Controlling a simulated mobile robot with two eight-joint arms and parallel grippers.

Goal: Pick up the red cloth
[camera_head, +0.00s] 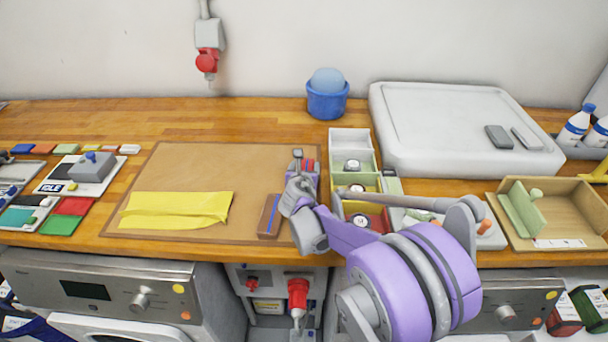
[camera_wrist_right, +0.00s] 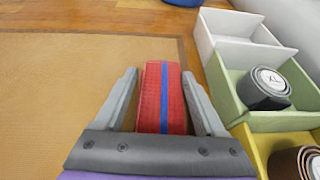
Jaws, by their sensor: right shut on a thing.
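The red cloth (camera_wrist_right: 162,98) is a folded red piece with a blue stripe. In the right wrist view it lies between the two fingers of my right gripper (camera_wrist_right: 160,78), which is shut on it. In the head view the right gripper (camera_head: 305,162) is over the right edge of the brown mat (camera_head: 220,170), beside the bins, and a bit of the red cloth (camera_head: 309,166) shows at its fingers. I cannot tell how high the cloth is above the mat. My left gripper is not in view.
Right of the gripper is a row of coloured bins (camera_head: 349,141) with rolled belts. A blue tub (camera_head: 327,100) stands behind. The mat's upper middle is bare.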

